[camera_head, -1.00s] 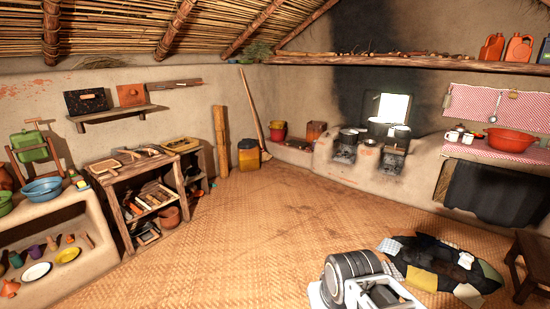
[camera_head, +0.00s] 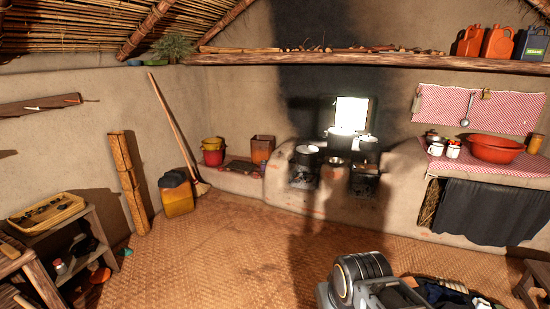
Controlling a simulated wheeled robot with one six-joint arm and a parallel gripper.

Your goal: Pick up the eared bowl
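I cannot tell for sure which vessel is the eared bowl; no ears are clear at this distance. A small dull metal bowl (camera_head: 335,161) sits on the mud hearth (camera_head: 305,200) between the pots. A wide orange-red basin (camera_head: 495,149) stands on the cloth-covered ledge at the right. Part of my arm shows at the bottom, right of centre, far in front of the hearth. My gripper's fingers are not in view.
Pots (camera_head: 307,156) stand on the hearth, with white mugs (camera_head: 453,150) on the ledge. A dark patchwork heap (camera_head: 450,293) and a stool (camera_head: 532,280) lie near at the lower right. A shelf (camera_head: 55,240) stands at left. The woven floor (camera_head: 220,250) is clear in the middle.

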